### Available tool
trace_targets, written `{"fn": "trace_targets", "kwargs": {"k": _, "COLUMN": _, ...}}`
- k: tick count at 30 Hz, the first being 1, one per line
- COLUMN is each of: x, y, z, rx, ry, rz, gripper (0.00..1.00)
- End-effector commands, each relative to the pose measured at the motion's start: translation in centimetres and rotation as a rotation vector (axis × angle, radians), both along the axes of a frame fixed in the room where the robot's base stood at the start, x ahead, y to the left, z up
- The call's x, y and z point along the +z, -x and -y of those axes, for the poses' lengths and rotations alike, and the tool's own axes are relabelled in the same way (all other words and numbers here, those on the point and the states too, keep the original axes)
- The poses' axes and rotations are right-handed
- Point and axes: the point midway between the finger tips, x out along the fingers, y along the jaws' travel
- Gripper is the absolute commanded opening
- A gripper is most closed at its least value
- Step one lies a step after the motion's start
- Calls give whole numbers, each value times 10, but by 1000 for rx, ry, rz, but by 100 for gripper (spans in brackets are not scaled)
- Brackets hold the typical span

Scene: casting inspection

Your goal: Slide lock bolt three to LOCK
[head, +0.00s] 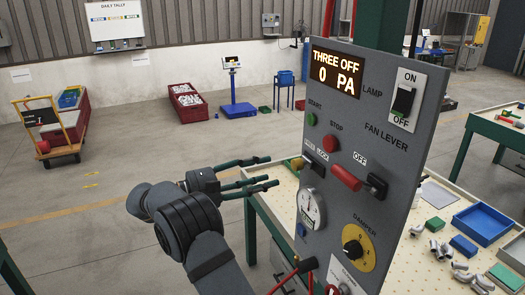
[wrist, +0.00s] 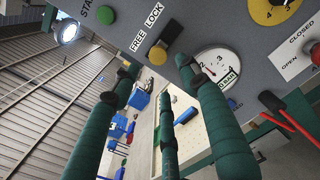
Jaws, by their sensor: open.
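The lock bolt is a dark sliding piece (head: 316,169) with a yellow knob (head: 297,163) on the grey control panel (head: 385,135), under a FREE / LOCK label (head: 315,157). The wrist view also shows the yellow knob (wrist: 157,56), the dark bolt body (wrist: 171,34) and the label (wrist: 146,29). The knob is at the FREE end. My gripper (head: 269,171) is open and empty, its green fingers pointing at the panel from the left. In the wrist view the fingertips (wrist: 160,76) spread around the knob's line of sight; contact is not visible.
The panel display (head: 336,74) reads THREE OFF, 0 PA. A red-handled fan lever (head: 346,178) stands out right of the bolt, and a round gauge (head: 311,208) sits just below. A yellow damper dial (head: 358,247) is lower right.

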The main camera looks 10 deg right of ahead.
Motion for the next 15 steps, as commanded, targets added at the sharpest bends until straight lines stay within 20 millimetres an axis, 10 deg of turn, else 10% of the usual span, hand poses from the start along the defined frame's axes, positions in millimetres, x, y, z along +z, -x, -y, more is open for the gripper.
{"fn": "trace_targets", "kwargs": {"k": 15, "x": 3, "y": -21, "z": 68, "rx": -3, "ry": 1, "rz": -2, "gripper": 45}}
